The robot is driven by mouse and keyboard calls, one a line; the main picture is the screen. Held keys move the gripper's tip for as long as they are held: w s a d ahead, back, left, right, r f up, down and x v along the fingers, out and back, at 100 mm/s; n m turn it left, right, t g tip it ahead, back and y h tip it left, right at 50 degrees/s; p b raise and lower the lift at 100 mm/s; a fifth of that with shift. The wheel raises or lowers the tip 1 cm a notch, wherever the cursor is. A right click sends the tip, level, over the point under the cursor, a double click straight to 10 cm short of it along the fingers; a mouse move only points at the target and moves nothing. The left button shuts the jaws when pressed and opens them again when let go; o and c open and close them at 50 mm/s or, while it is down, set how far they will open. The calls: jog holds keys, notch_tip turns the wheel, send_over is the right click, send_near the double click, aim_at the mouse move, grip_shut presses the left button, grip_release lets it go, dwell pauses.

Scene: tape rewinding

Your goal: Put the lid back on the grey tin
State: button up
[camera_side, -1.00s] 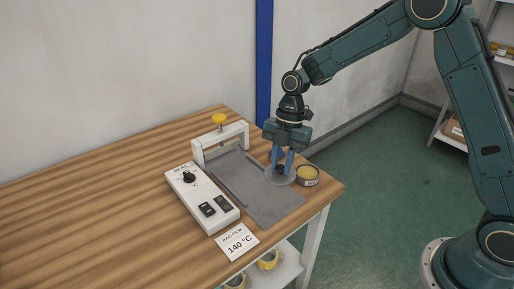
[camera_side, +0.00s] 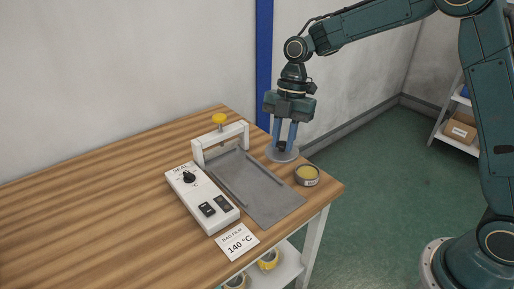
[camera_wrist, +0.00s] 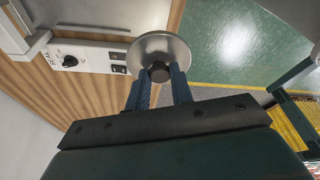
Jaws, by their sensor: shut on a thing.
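The grey tin (camera_side: 307,180) stands open on the right corner of the table, with yellow contents showing. My gripper (camera_side: 283,147) is shut on the dark knob of the round grey lid (camera_side: 281,156). I cannot make out the tin in the wrist view.
A white sealer box (camera_side: 201,199) with a dial and switches sits beside a grey plate (camera_side: 262,195) under a white frame with a yellow knob (camera_side: 219,118). A card reading 140 °C (camera_side: 238,242) lies at the front edge. The left of the table is clear.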

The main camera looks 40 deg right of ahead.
jog(key=w+d+f, duration=0.1)
jog(key=d+f, duration=0.4)
jog(key=d, duration=0.2)
jog(key=w+d+f, duration=0.2)
jog(key=d+f, duration=0.3)
jog(key=d, duration=0.3)
jog(key=shift+d, duration=0.25)
jog(key=shift+f, duration=0.2)
jog(key=shift+f, duration=3)
jog(key=shift+f, duration=0.15)
jog(key=o, duration=1.5)
